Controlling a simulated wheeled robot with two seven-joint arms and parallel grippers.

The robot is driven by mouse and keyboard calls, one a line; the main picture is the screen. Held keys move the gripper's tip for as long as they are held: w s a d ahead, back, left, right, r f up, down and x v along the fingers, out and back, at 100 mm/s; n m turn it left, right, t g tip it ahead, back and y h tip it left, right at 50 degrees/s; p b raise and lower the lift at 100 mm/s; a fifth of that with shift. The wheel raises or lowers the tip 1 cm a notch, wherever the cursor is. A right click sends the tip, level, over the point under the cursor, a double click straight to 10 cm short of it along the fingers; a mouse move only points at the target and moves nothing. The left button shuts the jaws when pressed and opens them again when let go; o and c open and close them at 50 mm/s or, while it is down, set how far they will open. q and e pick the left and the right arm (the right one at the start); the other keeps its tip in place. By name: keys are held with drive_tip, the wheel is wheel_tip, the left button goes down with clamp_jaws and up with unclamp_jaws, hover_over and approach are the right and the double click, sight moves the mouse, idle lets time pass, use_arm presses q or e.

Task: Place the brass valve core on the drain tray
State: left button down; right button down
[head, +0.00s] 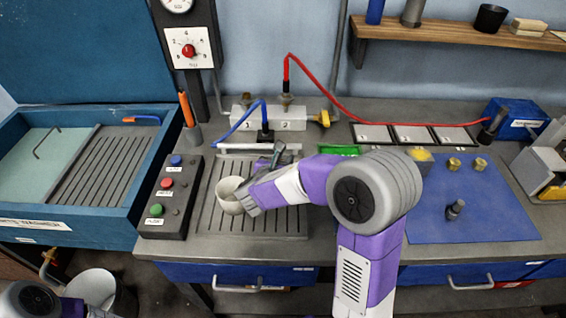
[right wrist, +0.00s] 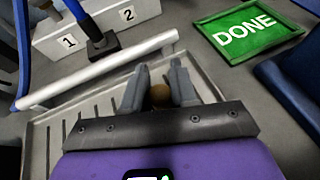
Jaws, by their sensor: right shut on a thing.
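My right gripper (head: 275,157) is over the back part of the slotted grey drain tray (head: 270,224). In the right wrist view its two fingers (right wrist: 159,92) are shut on a small rounded brass piece, the brass valve core (right wrist: 160,95). The fingers hide its sides, and I cannot tell whether it touches the tray. The tray's slotted surface (right wrist: 46,150) shows below and left of the fingers. In the head view the core is not clear. Part of my left arm shows at the bottom left, but its jaws are not clear.
A button box (head: 168,198) is left of the tray. A numbered manifold (head: 278,120) with blue and red hoses is behind it. A blue mat (head: 490,222) with several small parts lies right. A green DONE sign (right wrist: 246,32) is nearby.

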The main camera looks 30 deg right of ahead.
drive_tip(key=shift+r, duration=0.1)
drive_tip(key=c, duration=0.9)
unclamp_jaws()
drive_tip(key=p+v, duration=0.2)
drive_tip(key=v, duration=0.9)
drive_tip(key=shift+s+a+r+p, duration=0.1)
drive_tip(key=shift+a+r+p, duration=0.15)
drive_tip(key=shift+p, duration=0.1)
drive_tip(key=shift+s+a, duration=0.15)
drive_tip(key=shift+s, duration=0.05)
